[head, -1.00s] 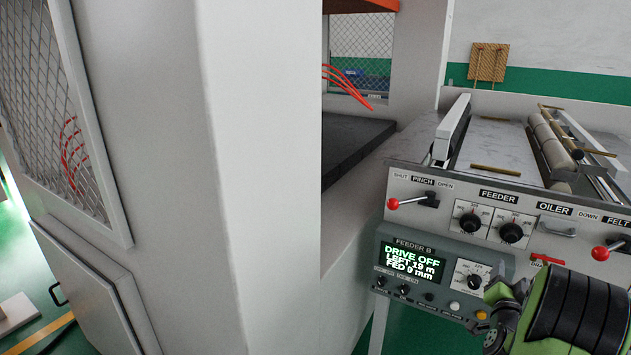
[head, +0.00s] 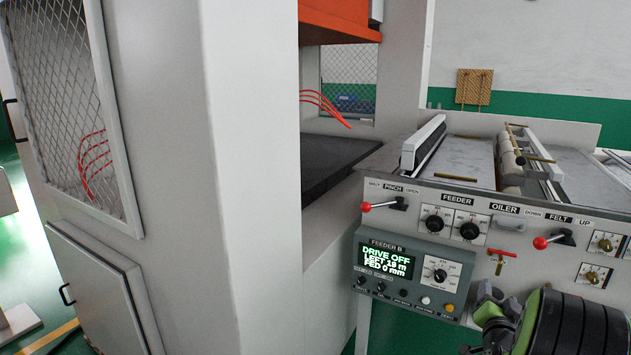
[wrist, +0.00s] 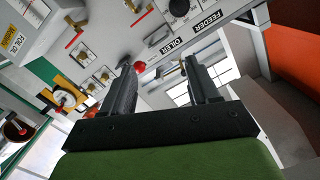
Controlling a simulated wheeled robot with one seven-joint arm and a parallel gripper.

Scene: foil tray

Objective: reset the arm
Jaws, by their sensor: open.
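My gripper (wrist: 160,66) shows in the wrist view with its two dark fingers apart and nothing between them. Beyond the fingers, the wrist view shows the feeder machine's control panel, tilted, with a red-knobbed lever (wrist: 138,66) and the OILER label (wrist: 165,48). A gap between fingers and panel cannot be measured from this view. In the head view, part of my green and black arm (head: 575,325) is at the lower right, in front of the panel's lower edge. My fingertips cannot be made out there.
The grey Feeder B box (head: 412,278) reads DRIVE OFF, LEFT 19 m, FED 0 mm. Above it are the red-knobbed pinch lever (head: 384,204) and feeder dials. The felt lever (head: 553,240) is near my arm. A pale press housing (head: 255,180) stands at centre left.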

